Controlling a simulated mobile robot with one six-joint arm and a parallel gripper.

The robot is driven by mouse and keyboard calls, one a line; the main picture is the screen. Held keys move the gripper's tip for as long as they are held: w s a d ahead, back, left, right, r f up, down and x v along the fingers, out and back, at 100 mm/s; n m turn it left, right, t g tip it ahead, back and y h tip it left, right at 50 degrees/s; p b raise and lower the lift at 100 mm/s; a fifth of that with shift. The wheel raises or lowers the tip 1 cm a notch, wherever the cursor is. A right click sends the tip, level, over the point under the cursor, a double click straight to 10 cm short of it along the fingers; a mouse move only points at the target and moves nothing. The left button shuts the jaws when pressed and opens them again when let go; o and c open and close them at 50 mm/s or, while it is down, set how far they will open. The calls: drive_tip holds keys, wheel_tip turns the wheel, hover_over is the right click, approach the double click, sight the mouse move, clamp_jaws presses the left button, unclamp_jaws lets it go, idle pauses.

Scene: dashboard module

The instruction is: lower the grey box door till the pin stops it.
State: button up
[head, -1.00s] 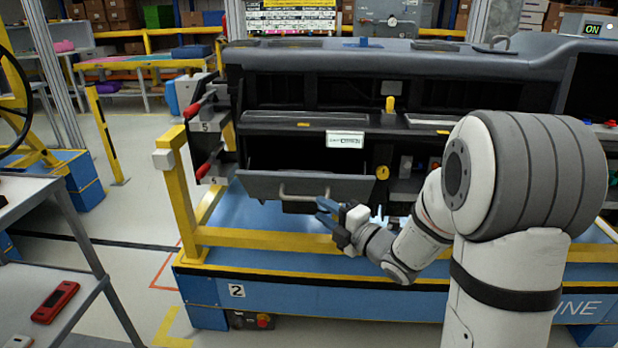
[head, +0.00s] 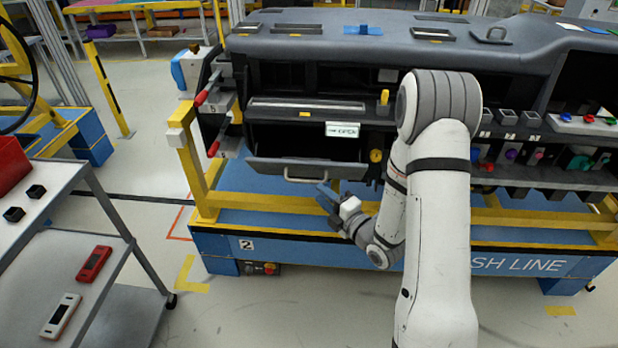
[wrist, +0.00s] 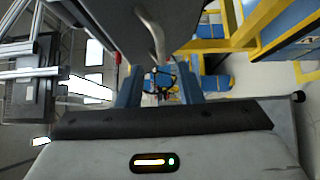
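The grey box door (head: 268,171) hangs partly open below the dark box opening on the dashboard's left part, its panel tilted outward. Its curved bar handle (head: 306,180) is on the front face. My gripper (head: 325,194) is just right of the handle and slightly below it, with blue fingers. In the wrist view the door (wrist: 105,22) and handle (wrist: 152,38) are at the top, and the fingers (wrist: 160,88) stand apart with nothing seen held between them. I cannot tell whether a finger touches the handle or door. The pin is not identifiable.
A yellow rail (head: 265,203) runs below the door, close to my gripper. Red-handled clamps (head: 207,88) are left of the box. A grey cart (head: 125,248) stands front left. A label plate (head: 344,130) and yellow knob (head: 376,156) are near the door. Floor in front is clear.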

sight(307, 182)
drive_tip(key=p+x, duration=0.1)
drive_tip(key=x, duration=0.5)
drive_tip(key=shift+w+a, duration=0.1)
drive_tip(key=shift+a, duration=0.05)
clamp_jaws()
idle(0.4)
